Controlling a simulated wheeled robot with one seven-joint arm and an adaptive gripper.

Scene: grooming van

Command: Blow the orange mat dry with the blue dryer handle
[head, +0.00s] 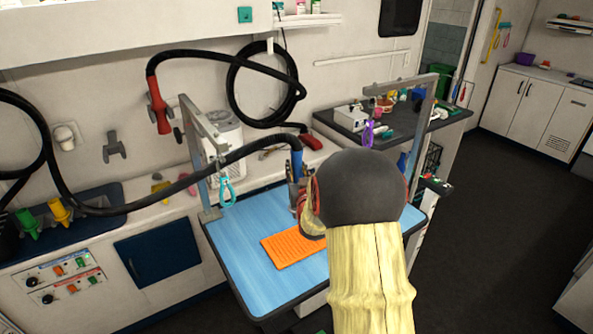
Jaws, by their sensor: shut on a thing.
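The orange mat (295,247) lies flat on the blue grooming table (245,262). Its right end is hidden behind my arm. The blue dryer handle (296,161) is upright above the table's far side, with a black hose (240,155) running from its top to the left. My gripper (297,190) is shut on the blue dryer handle, beyond the mat in the picture. My wrist partly covers the gripper. The handle's lower end is hidden by the fingers, so I cannot tell exactly where it points.
A red handle (158,110) hangs from another hose on the wall. A dark counter (350,122) with clutter stands behind right. The floor (505,200) at right is clear.

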